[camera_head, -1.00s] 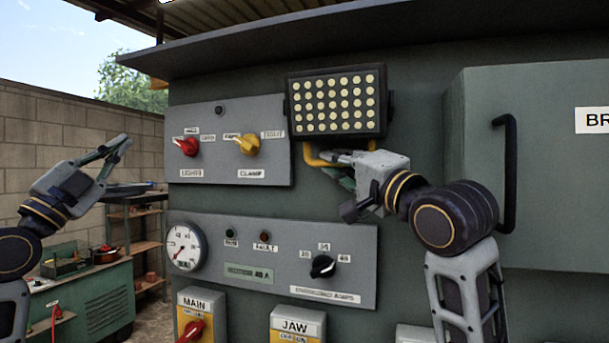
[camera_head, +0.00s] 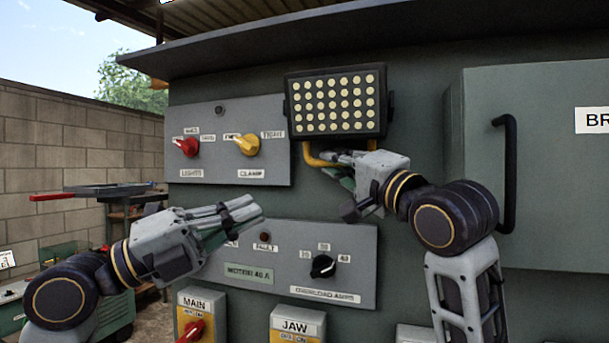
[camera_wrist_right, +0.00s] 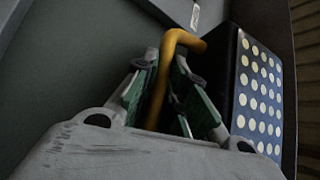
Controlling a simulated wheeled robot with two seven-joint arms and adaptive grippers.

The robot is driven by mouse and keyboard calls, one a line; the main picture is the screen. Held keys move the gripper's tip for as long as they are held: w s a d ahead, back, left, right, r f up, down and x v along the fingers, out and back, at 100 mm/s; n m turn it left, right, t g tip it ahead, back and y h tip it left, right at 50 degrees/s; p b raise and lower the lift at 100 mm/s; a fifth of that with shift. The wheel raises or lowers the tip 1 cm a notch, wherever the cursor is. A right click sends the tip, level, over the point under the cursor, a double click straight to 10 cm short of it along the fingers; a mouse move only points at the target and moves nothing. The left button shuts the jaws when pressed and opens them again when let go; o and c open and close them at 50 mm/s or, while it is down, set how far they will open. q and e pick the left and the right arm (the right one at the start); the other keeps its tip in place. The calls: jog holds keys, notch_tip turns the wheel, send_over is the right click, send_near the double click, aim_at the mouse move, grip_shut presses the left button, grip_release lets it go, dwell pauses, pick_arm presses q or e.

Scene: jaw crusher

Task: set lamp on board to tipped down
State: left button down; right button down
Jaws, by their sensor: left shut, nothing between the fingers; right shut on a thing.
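The lamp (camera_head: 337,101) is a dark rectangular panel with rows of pale round lights, mounted on the green board, its lit face turned toward me. A yellow bar handle (camera_head: 311,155) hangs below it. My right gripper (camera_head: 338,160) is shut on the yellow bar under the lamp. In the right wrist view the yellow bar (camera_wrist_right: 167,75) runs between the green-padded fingers, with the lamp (camera_wrist_right: 262,95) beside it on the right. My left gripper (camera_head: 240,212) is shut and empty, in front of the lower grey panel, covering its gauge.
The upper panel (camera_head: 228,175) carries a red knob (camera_head: 187,146) and a yellow knob (camera_head: 248,145). The lower panel (camera_head: 345,235) has a black dial (camera_head: 322,266). A cabinet door with a black handle (camera_head: 507,175) is at right. Below are MAIN and JAW boxes (camera_head: 298,322).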

pick_arm(q)
jog(key=shift+w+d, duration=0.1)
dwell(0.3)
send_near(328, 164)
jog(key=shift+s+d, duration=0.8)
jog(key=shift+d, duration=0.85)
jog(key=shift+w+d+r, duration=0.2)
jog(key=shift+w+r, duration=0.25)
jog(key=shift+w, duration=0.35)
jog(key=shift+w+d+r, duration=0.15)
jog(key=shift+w+r, duration=0.25)
jog(key=shift+w, duration=0.4)
jog(key=shift+w, duration=0.15)
